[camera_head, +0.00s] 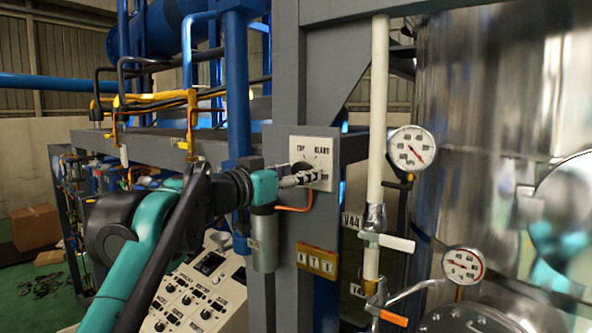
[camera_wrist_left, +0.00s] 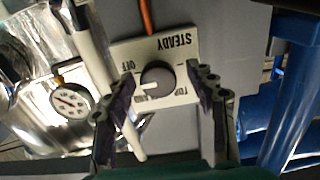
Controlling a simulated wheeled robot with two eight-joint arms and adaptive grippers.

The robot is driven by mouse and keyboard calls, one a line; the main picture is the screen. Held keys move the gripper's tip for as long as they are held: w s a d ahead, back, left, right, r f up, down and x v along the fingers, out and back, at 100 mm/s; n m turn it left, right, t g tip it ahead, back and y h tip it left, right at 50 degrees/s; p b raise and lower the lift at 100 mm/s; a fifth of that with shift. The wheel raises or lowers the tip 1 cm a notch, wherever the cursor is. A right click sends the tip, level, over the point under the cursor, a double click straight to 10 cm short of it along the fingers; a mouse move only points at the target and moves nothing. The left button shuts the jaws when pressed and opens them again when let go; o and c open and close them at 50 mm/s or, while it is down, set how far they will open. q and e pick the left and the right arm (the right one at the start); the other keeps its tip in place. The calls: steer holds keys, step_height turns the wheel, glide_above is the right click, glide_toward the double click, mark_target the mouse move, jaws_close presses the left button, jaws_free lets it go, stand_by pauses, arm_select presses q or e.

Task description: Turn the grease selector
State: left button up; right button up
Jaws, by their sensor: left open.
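In the head view the plate (camera_head: 325,150) is on a grey column, and the knob is mostly hidden behind my gripper. My left gripper (camera_head: 312,177) is open in front of the plate. In the left wrist view its fingers (camera_wrist_left: 161,88) lie on either side of the knob, with gaps showing. My right gripper is not in view.
A white pipe with a pressure gauge (camera_head: 411,149) and a valve handle (camera_head: 387,242) stands right of the column. A second gauge (camera_head: 463,265) is lower. A grey cylinder (camera_head: 264,240) and an orange tube (camera_head: 295,208) are just below my gripper. A button panel (camera_head: 195,292) is lower left.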

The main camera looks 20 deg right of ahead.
arm_select(q)
steer(key=shift+s, duration=0.2)
steer(key=shift+c, duration=0.4)
steer(key=shift+w, duration=0.1)
steer(key=c, duration=1.1)
steer(key=shift+n, duration=0.3)
steer(key=shift+r+n+p, duration=0.15)
steer(key=shift+n+p, duration=0.45)
steer(key=shift+n, duration=0.2)
steer(key=n+p, duration=0.1)
steer(key=n, duration=0.2)
steer(key=shift+n, duration=0.3)
steer(key=n+p, duration=0.1)
steer(key=n, duration=0.4)
steer(key=shift+n+p, duration=0.4)
steer(key=o, duration=1.2)
